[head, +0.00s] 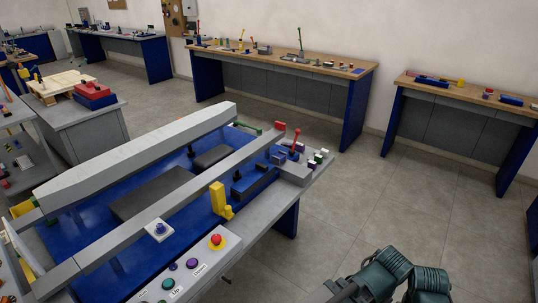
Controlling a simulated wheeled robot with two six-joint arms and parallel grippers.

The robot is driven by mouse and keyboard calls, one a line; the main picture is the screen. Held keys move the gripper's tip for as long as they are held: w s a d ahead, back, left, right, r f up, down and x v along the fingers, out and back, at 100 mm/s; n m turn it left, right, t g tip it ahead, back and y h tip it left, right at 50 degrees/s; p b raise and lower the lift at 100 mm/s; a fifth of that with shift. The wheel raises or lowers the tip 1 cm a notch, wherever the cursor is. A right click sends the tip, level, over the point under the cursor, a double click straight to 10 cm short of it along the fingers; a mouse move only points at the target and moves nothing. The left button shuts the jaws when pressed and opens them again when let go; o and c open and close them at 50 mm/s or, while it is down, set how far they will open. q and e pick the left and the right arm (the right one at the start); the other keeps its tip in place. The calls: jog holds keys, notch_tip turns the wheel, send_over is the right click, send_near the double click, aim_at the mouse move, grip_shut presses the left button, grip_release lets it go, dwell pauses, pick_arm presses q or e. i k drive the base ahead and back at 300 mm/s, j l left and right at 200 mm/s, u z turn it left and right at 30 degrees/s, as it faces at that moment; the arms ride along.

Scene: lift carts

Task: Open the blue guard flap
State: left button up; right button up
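Several blue parts sit on the near workbench, and I cannot tell for sure which one is the guard flap. A long blue block (256,181) lies near the bench's right end, beside a small black knob (237,174). A smaller blue piece (277,156) sits behind it, by a red-handled lever (296,137). No part there looks clearly raised. Dark green links of my arm show at the bottom right, over the floor and apart from the bench. I see no gripper fingers; neither gripper is in view.
Wood-topped benches (285,57) line the wall. The floor (375,200) on the right is clear.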

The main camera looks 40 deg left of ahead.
aim_at(261, 169)
jog(key=i+j, duration=0.35)
jog(key=i, duration=0.15)
jog(key=i+j+u, duration=0.15)
jog(key=i+j, duration=0.15)
jog(key=i, duration=0.2)
jog(key=i+j, duration=0.2)
jog(key=j, duration=0.1)
